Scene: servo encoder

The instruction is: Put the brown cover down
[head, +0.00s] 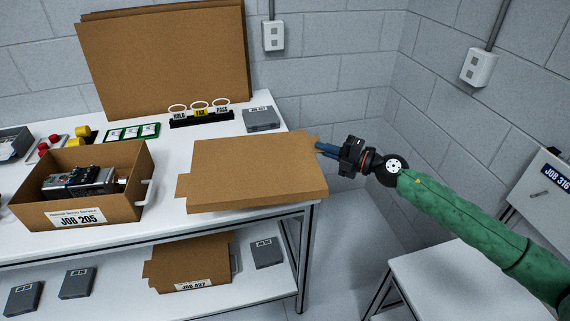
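The brown cover (255,170) is a flat cardboard lid with a tab at each end. It lies level at the right end of the white table, with its right edge at the table's end. I cannot tell whether it rests fully on the top. My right gripper (319,150) comes in from the right, its blue fingers at the cover's right tab. Whether they are clamped on the tab or just apart from it is too small to tell. My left gripper is not in view.
An open brown box labelled JOB 205 (108,213) stands left of the cover, with metal parts inside. Behind are a HOLD/TUNE/PASS rack (201,117) and a grey case (261,119). Another brown box (192,264) sits on the lower shelf. A white table (470,285) stands at right.

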